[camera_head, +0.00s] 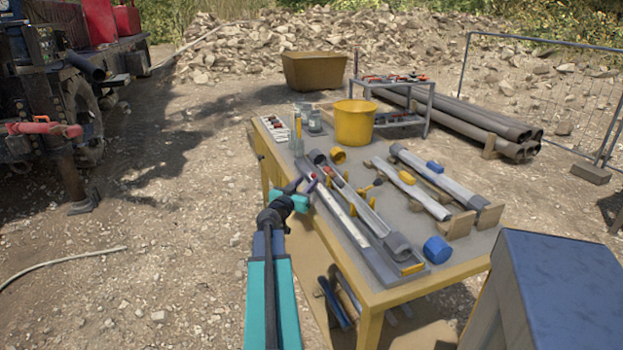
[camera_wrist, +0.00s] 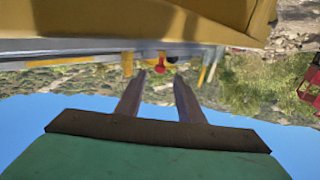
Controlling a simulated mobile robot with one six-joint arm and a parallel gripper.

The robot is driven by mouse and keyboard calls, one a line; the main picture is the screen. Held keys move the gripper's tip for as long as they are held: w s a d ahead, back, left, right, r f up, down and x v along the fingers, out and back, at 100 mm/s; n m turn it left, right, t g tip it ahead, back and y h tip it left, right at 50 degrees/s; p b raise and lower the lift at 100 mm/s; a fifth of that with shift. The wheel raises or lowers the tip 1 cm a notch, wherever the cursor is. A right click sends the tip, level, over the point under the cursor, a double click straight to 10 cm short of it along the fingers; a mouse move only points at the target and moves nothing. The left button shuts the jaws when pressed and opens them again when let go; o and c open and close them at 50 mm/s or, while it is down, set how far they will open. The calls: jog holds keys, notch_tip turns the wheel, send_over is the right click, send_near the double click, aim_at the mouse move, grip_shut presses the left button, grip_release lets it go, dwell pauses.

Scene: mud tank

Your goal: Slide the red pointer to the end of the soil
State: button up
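A small red piece, which looks like the pointer, shows in the wrist view (camera_wrist: 160,67) at the near edge of the table, just beyond and between my fingertips. Dark grey soil (camera_head: 398,246) lies in the near end of a channel. I cannot tell whether a finger touches the pointer.
The yellow table (camera_head: 388,297) also carries a yellow bucket (camera_head: 355,122), jars (camera_head: 315,121), a blue cap (camera_head: 437,249) and more tubes with blue and yellow sliders (camera_head: 434,167). A blue box (camera_head: 560,290) stands at right front. Open gravel lies left of the table.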

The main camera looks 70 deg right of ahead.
aim_at(313, 176)
jog(key=shift+s+d, duration=0.15)
jog(key=shift+d, duration=1.05)
jog(key=shift+s+d, duration=0.1)
jog(key=shift+d, duration=1.1)
grip_shut()
